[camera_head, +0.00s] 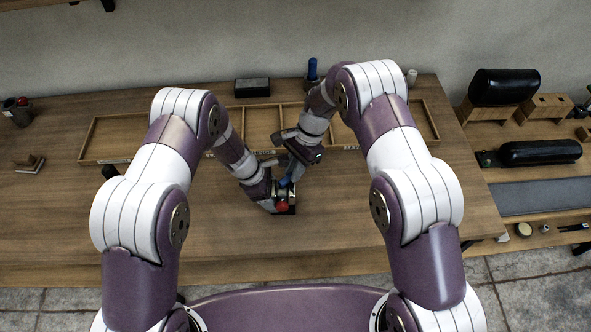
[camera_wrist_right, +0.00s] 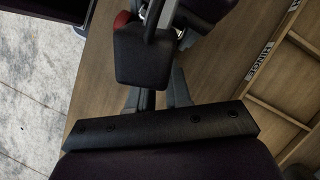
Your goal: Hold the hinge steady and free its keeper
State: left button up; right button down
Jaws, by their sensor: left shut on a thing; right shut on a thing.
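The hinge (camera_head: 291,208) is a small dark piece with metal parts and a red ball-like end (camera_head: 282,206), low over the middle of the bench near its front. Its red part also shows at the top of the right wrist view (camera_wrist_right: 122,20). My left gripper (camera_head: 272,204) is shut on the hinge from the left. My right gripper (camera_head: 287,182) comes down from above and is shut on a blue piece (camera_head: 284,183) just over the hinge. The fingers and arms hide most of the contact. I cannot make out the keeper.
A shallow divided wooden tray (camera_head: 262,127) lies behind the grippers, with labels on its front edge. A black block (camera_head: 252,88) and a blue-topped item (camera_head: 312,70) stand behind it. Black cushions (camera_head: 540,152) are at the right. The bench front is clear.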

jog(key=shift+w+a+n, duration=0.15)
jog(key=shift+w+n, duration=0.05)
jog(key=shift+n, duration=0.4)
jog(key=shift+h, duration=0.3)
jog(key=c, duration=1)
grip_release()
jog(key=shift+c, duration=0.2)
